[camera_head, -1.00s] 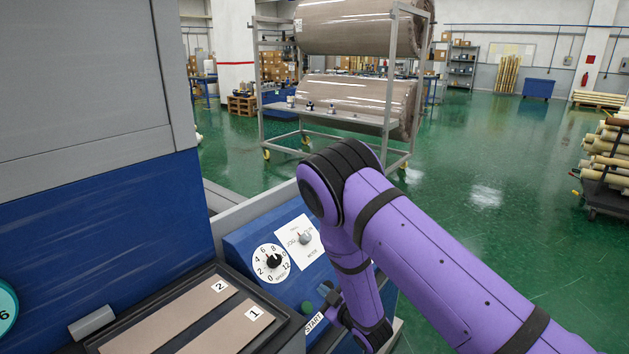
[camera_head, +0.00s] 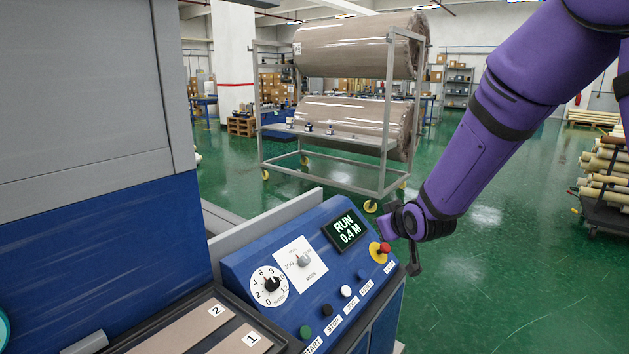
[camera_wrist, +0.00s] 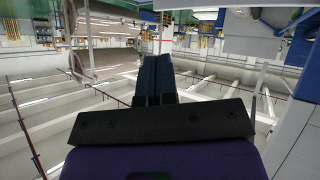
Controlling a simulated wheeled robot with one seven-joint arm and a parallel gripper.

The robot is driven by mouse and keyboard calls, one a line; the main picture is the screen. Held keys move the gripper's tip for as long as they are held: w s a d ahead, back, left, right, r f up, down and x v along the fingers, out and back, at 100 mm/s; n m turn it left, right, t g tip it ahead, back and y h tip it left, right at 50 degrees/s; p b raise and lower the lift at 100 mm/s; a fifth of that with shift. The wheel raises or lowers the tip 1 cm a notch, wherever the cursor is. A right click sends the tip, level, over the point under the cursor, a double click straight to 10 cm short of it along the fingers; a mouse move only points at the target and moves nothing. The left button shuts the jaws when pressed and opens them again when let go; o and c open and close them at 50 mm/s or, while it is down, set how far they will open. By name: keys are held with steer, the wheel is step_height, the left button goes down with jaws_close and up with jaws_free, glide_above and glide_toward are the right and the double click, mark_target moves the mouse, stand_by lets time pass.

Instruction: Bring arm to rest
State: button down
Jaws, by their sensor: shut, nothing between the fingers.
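My purple arm (camera_head: 480,150) comes in from the upper right in the camera view and is raised, with its wrist end (camera_head: 425,220) just right of the control panel. My gripper shows in the wrist view (camera_wrist: 154,62) with its two dark fingers together and nothing between them. In the head view the fingers cannot be made out clearly. The wrist end overlaps the panel's right edge near the red stop button (camera_head: 385,247); whether it touches cannot be told. The display (camera_head: 345,231) reads "RUN 0.4 M".
The blue control panel (camera_head: 240,262) has a speed dial (camera_head: 271,284), a mode switch (camera_head: 303,259) and several buttons. A tray (camera_head: 120,341) with strips 1 and 2 lies at lower left. A wheeled rack (camera_head: 384,165) of wrapped rolls stands behind. Green floor right of the panel is clear.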

steer(key=s+d+r+m+g+h, duration=0.1)
steer(key=s+d+r+m+g, duration=0.1)
steer(key=s+d+r, duration=0.45)
steer(key=s+d+r+m+g+h, duration=0.1)
steer(key=s+d+r, duration=0.2)
steer(key=s+r, duration=0.55)
steer(key=s+d+m+g, duration=0.1)
steer(key=s+d, duration=0.1)
steer(key=s, duration=0.8)
steer(key=s+d+m+g, duration=0.1)
steer(key=s+d+g, duration=0.1)
steer(key=s, duration=0.9)
steer(key=shift+r+m+h, duration=0.3)
steer(key=shift+r, duration=0.15)
